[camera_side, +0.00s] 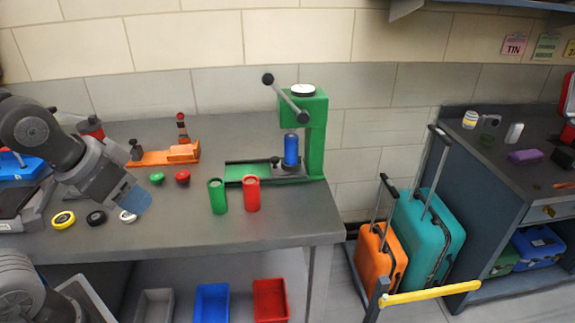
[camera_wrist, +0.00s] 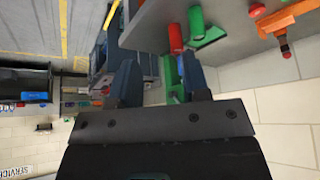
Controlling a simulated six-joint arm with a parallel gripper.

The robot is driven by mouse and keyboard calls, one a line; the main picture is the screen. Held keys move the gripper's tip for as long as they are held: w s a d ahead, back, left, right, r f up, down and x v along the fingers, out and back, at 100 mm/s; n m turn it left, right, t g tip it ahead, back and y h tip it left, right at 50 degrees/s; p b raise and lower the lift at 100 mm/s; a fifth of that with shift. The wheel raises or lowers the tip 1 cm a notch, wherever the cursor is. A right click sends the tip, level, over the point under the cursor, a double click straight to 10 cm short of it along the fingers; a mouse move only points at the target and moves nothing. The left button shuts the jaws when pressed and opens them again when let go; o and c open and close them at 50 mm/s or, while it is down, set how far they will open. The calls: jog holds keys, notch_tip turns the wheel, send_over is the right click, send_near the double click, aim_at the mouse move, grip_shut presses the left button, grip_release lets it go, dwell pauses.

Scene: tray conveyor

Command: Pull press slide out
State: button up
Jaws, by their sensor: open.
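The green press (camera_side: 318,130) stands at the right end of the bench, with a lever ending in a black knob. At its foot is a low slide (camera_side: 262,170) with a green plate and a small dark knob (camera_side: 275,160). A blue cylinder (camera_side: 291,150) stands upright under the press head. My gripper (camera_side: 137,203) is over the left part of the bench, well left of the slide and apart from it. In the wrist view my gripper (camera_wrist: 160,82) is open, with nothing between its fingers. The press is partly hidden there behind the right finger.
A green cup (camera_side: 217,197) and a red cup (camera_side: 251,194) stand in front of the slide. An orange fixture (camera_side: 165,156) is behind, with green and red caps before it. Yellow, black and white discs lie near my gripper. Suitcases (camera_side: 425,235) stand right of the bench.

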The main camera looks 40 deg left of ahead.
jog(key=shift+o, duration=0.7)
jog(key=shift+w+d+r+n, duration=0.1)
jog(key=shift+w+n, duration=0.2)
jog(key=shift+w, duration=0.05)
jog(key=w+a+f+n+g+h, duration=0.1)
jog(key=w+n+h, duration=0.3)
jog(key=w+n, duration=0.45)
jog(key=w+a+f+n+g+h, duration=0.1)
jog(key=w+a+n+h, duration=0.3)
jog(key=w, duration=0.7)
jog(key=n+t+h, duration=0.2)
jog(key=n+t, duration=0.4)
jog(key=n, duration=0.8)
send_near(273, 158)
jog(key=shift+y, duration=0.3)
jog(key=x, duration=0.9)
jog(key=shift+w+d, duration=0.15)
jog(key=shift+d, duration=0.25)
jog(key=shift+c, duration=0.4)
